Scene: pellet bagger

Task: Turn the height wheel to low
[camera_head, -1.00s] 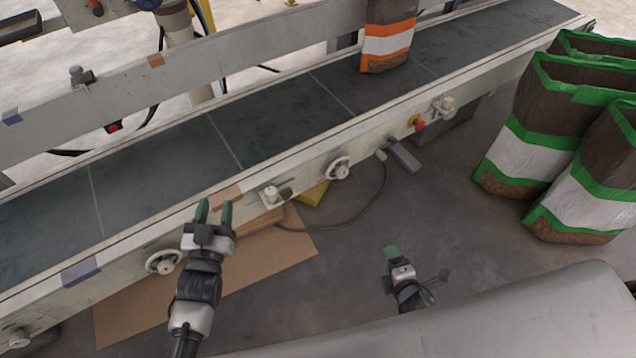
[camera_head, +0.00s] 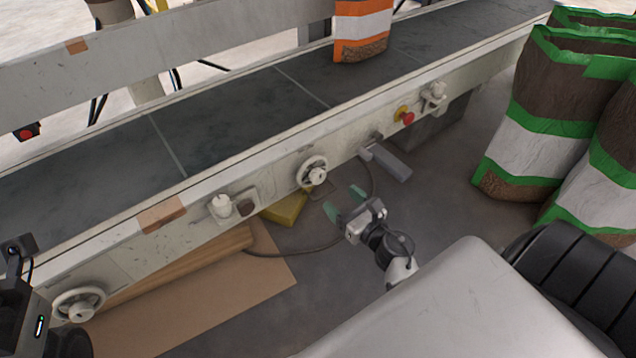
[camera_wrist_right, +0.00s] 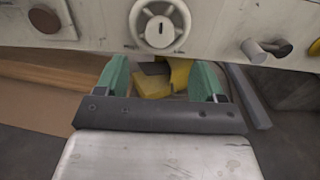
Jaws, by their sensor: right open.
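A pale round handwheel (camera_head: 313,173) with a central hub sits on the front side of the conveyor frame, near the middle of the head view. It also shows at the top of the right wrist view (camera_wrist_right: 158,31). No scale or low mark is readable on it. A second similar wheel (camera_head: 79,303) is at the lower left of the frame; I cannot tell from labels which is the height wheel. My right gripper (camera_head: 346,203) is open and empty, its green fingers apart, below and slightly right of the middle wheel, not touching it. My left gripper's fingers are out of view.
A white knob (camera_head: 222,206) is left of the middle wheel, and a red button (camera_head: 407,117) is to its right. An orange-banded bag (camera_head: 361,30) stands on the belt. Green-banded bags (camera_head: 535,140) stand at right. A yellow block (camera_head: 285,208) lies on the floor below the frame.

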